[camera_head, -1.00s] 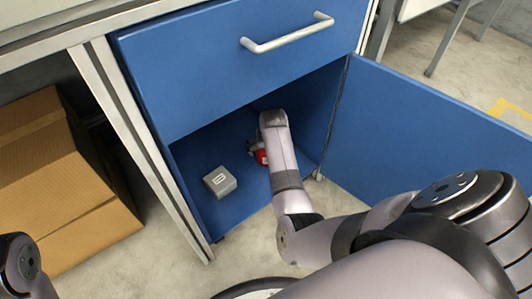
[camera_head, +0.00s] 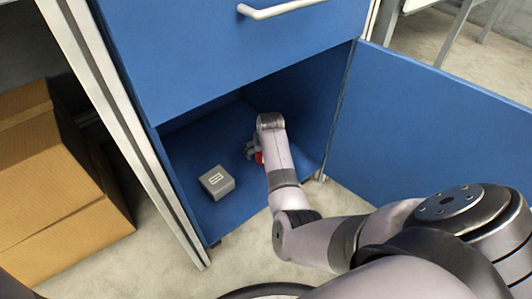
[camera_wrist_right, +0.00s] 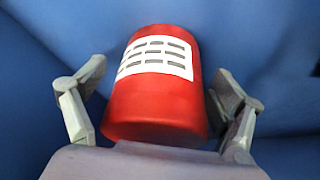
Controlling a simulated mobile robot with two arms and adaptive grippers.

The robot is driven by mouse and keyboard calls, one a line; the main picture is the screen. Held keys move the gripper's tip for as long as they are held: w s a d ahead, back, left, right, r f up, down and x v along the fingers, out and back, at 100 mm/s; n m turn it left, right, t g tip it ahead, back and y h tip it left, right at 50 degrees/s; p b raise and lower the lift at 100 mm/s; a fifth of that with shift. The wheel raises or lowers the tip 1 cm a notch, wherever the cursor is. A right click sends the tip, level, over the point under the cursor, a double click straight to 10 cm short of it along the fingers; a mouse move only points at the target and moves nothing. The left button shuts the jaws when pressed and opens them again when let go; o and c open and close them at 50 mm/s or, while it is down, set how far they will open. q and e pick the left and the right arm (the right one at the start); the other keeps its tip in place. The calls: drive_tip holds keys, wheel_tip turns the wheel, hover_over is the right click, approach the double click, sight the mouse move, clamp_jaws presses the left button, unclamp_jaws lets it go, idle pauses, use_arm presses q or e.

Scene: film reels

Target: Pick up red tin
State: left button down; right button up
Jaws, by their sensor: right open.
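The red tin (camera_wrist_right: 155,105), with a white label of grey slots, fills the middle of the right wrist view. In the head view only a small red part of the tin (camera_head: 259,158) shows beside my right arm, inside the blue cabinet. My right gripper (camera_wrist_right: 158,105) is open, with one finger on each side of the tin and blue gaps visible by both. In the head view my right gripper (camera_head: 251,151) is mostly hidden by my own wrist. My left gripper is not in view.
A grey box (camera_head: 217,182) with a white label stands on the cabinet floor (camera_head: 243,200), left of the tin. The cabinet door (camera_head: 430,140) stands open at right, a drawer front (camera_head: 225,50) is above, and cardboard boxes (camera_head: 55,190) stand at left.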

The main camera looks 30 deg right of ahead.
drive_tip(key=shift+c, duration=0.6)
drive_tip(key=c, duration=1.3)
drive_tip(key=shift+r, duration=0.15)
